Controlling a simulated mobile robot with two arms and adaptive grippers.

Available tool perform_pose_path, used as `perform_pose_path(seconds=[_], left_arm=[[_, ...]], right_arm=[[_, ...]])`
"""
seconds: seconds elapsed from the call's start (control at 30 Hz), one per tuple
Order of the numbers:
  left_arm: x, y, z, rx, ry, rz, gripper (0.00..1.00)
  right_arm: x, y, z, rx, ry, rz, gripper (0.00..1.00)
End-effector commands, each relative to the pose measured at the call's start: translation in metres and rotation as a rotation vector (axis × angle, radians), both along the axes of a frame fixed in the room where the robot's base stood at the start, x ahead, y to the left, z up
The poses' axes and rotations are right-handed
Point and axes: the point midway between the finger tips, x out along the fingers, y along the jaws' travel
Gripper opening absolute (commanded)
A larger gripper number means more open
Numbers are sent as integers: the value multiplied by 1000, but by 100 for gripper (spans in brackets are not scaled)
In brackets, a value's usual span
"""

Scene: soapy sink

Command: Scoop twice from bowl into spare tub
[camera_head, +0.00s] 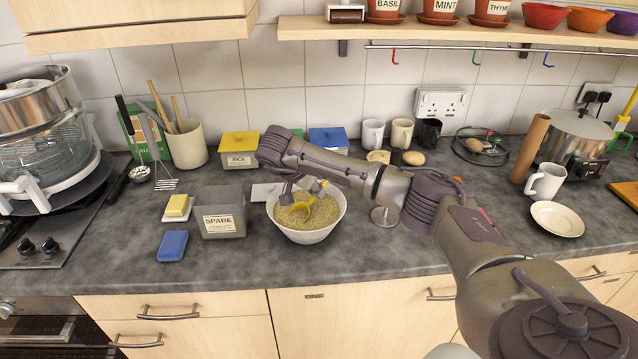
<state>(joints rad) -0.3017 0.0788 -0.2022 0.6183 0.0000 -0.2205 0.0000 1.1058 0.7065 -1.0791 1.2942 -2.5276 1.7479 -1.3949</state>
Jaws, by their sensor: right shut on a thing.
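A white bowl (308,237) filled with yellowish grain stands near the counter's front edge. A grey tub labelled SPARE (222,221) stands to its left, a short gap away. What is inside it is hard to make out. My right gripper (307,196) is over the bowl, shut on a yellow scoop (301,211). The scoop's head is down at the grain, and I cannot tell how much it holds. My left gripper is not in view.
A yellow sponge on a dish (177,207) and a blue sponge (172,246) lie left of the spare tub. A yellow-lidded RICE tub (240,150) and a blue-lidded tub (329,138) stand behind. Mugs and a plate (557,219) are to the right.

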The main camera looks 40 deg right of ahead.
Motion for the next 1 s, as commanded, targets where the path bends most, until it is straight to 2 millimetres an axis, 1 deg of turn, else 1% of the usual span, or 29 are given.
perform_pose_path(seconds=[0.03,0.37,0.4,0.43,1.0], left_arm=[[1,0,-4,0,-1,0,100],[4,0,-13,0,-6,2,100],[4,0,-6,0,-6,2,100],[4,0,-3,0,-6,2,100],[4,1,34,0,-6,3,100]], right_arm=[[-1,4,-6,1,0,1,0],[-6,27,-26,4,3,4,0],[-6,25,-16,1,-1,1,0],[-6,24,-12,0,0,1,0],[-5,21,40,-1,-1,-1,0]])
